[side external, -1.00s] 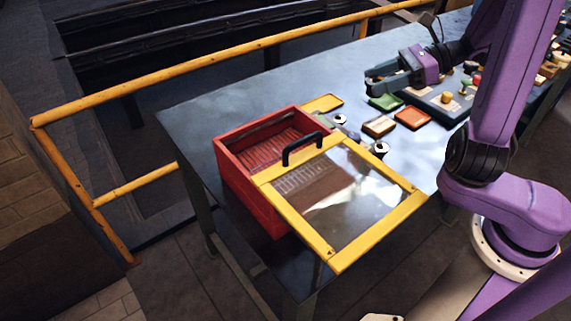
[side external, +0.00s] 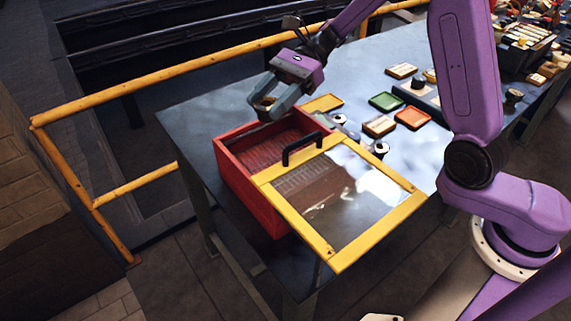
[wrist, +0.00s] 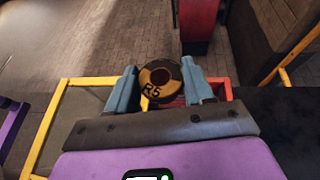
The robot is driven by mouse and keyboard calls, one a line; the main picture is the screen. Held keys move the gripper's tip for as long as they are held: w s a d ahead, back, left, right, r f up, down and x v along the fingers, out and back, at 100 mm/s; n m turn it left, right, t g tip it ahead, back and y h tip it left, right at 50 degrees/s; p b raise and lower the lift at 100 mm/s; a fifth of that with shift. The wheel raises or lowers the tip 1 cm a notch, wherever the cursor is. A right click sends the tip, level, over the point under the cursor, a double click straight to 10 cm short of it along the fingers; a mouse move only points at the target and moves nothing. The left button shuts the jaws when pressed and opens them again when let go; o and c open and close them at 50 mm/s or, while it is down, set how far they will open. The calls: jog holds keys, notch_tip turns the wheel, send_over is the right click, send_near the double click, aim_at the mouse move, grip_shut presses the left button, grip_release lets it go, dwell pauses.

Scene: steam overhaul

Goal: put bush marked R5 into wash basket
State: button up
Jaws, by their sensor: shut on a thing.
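In the side view my gripper (side external: 264,103) holds the bush above the back left end of the red wash basket (side external: 249,197). The basket's far left part is open and shows a slatted floor. A yellow-framed clear lid (side external: 297,235) with a black handle (side external: 302,147) covers its near right part.
Right of the basket lie a yellow tray (side external: 322,103), a green tray (side external: 384,101), an orange tray (side external: 412,118) and a wooden block (side external: 379,125). Small round parts stand close to the lid's far edge. A yellow railing (side external: 180,79) runs behind the table.

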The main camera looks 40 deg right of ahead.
aim_at(264, 120)
jog(key=shift+s+a+g, duration=0.1)
jog(key=shift+a+g, duration=0.2)
jog(key=shift+a, duration=0.6)
notch_tip(264, 120, down, 4)
jog(key=shift+r, duration=0.15)
notch_tip(264, 120, down, 11)
jog(key=shift+f, duration=0.2)
jog(key=shift+f, duration=0.1)
jog(key=o, duration=0.9)
jog(key=shift+o, duration=0.2)
